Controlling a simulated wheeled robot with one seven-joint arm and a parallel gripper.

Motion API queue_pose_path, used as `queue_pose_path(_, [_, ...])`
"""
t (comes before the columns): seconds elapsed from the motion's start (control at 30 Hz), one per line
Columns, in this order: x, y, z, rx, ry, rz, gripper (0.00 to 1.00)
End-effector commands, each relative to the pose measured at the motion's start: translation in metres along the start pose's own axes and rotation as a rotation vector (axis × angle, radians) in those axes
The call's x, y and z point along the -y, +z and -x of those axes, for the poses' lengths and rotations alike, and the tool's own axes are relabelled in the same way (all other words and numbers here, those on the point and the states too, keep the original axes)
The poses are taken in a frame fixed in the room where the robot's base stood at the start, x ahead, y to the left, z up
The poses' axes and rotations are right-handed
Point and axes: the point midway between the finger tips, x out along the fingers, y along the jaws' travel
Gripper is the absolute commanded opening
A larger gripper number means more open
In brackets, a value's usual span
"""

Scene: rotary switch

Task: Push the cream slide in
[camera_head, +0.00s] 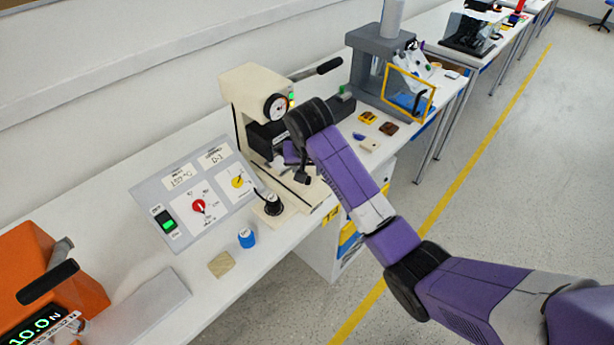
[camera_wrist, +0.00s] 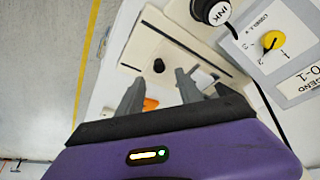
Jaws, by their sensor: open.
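The cream machine (camera_head: 252,88) stands on the bench with a round dial and a black-handled lever. In the wrist view, the cream slide (camera_wrist: 143,48) is a pale flat plate with a small black knob (camera_wrist: 158,65) standing on it. My gripper (camera_wrist: 158,84) is open and empty, its two grey fingers pointing toward the plate. The knob shows just beyond the gap between the fingertips; I see no contact. In the head view my arm covers much of the slide area and the fingers are hard to make out.
A grey press (camera_head: 368,75) stands beyond.

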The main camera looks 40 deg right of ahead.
Motion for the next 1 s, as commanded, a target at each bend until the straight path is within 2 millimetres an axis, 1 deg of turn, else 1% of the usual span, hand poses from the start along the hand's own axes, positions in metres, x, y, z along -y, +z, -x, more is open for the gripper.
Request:
queue_pose_path(0.03, [-0.001,0.001,-0.008,0.003,0.003,-0.001,0.43])
queue_pose_path(0.2, [-0.002,0.001,-0.035,0.003,0.004,0.000,0.43])
queue_pose_path(0.4, [-0.001,0.000,-0.057,0.000,0.001,0.002,0.43])
queue_pose_path(0.53, [-0.001,0.000,-0.062,0.000,0.001,0.002,0.43])
queue_pose_path(0.77, [-0.001,0.000,-0.063,-0.001,0.000,0.002,0.43])
queue_pose_path(1.0, [-0.001,0.000,-0.063,-0.002,0.001,0.002,0.00])
